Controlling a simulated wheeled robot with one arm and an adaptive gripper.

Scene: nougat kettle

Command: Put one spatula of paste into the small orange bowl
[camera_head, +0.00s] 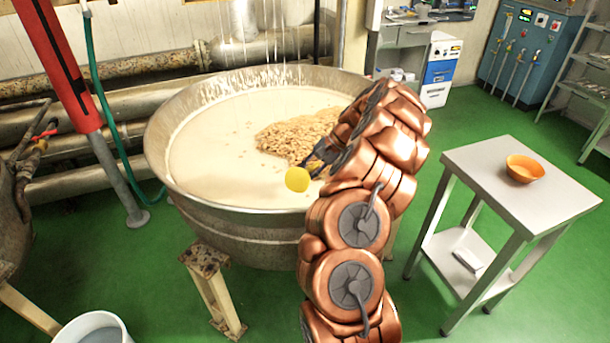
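The small orange bowl (525,170) stands upright on a light side table at the right; its inside looks orange-yellow. The big metal kettle (250,225) at the centre holds pale cream paste (215,150) with a heap of brown nuts (290,137) at its right. My gripper (312,167) is over the kettle's near right part, well left of the bowl. It appears shut on a yellow tool, seemingly the spatula (297,179), whose rounded yellow end sticks out to the left. The rest of the tool is hidden behind my gripper and arm, so I cannot see whether it carries paste.
The side table (480,165) has a lower shelf with a small pale item. Green floor lies clear between table and kettle. Pale streams hang above the kettle's back. A red post (60,60) with a green hose stands left, a white bucket (92,328) at the front left.

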